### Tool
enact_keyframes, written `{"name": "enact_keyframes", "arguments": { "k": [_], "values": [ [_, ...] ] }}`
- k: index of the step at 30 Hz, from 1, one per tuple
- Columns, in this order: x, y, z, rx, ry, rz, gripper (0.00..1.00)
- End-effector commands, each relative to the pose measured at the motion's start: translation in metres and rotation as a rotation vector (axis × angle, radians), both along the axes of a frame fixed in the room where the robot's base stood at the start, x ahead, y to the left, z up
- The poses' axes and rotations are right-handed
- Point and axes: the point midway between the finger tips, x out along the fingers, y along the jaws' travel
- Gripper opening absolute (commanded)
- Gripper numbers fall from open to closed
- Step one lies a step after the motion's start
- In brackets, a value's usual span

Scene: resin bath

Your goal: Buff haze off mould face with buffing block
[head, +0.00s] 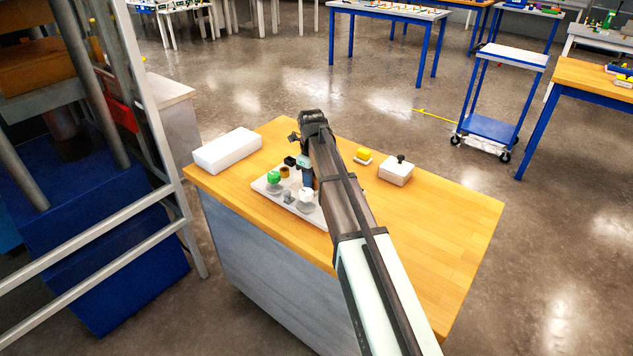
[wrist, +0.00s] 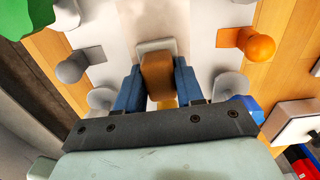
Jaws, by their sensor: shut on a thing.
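My gripper (wrist: 158,88) has its two blue fingers closed on the sides of a brown block (wrist: 158,72), which looks like the buffing block. The block is over or in a small grey holder (wrist: 155,46) on a white tray; I cannot tell whether it is lifted. In the head view my gripper (head: 307,180) points down at the tray's (head: 318,217) far right side, and my arm hides the block. A white block with a dark knob (head: 396,173) stands to the right on the table; I cannot tell whether it is the mould.
The tray also carries a green piece (head: 273,177), a white round piece (head: 305,195) and an orange piece (wrist: 258,46). A white box (head: 227,151) lies at the table's left edge. A yellow piece (head: 364,153) lies right of my arm. The wooden table's (head: 450,220) right side is clear.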

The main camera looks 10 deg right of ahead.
Motion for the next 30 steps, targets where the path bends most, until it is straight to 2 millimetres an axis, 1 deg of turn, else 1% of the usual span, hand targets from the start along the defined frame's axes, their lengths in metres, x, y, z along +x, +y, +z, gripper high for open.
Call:
{"name": "enact_keyframes", "arguments": {
  "k": [1,3,23,25,30],
  "values": [
    [0.005,0.004,0.0,0.0,0.0,0.0,0.09],
    [0.01,0.008,0.0,0.0,0.0,0.0,0.09],
    [0.052,0.051,0.0,0.0,0.0,0.001,0.09],
    [0.043,0.045,0.0,0.0,0.0,-0.001,0.09],
    [0.032,0.033,0.0,0.0,0.0,-0.002,0.09]
  ]
}}
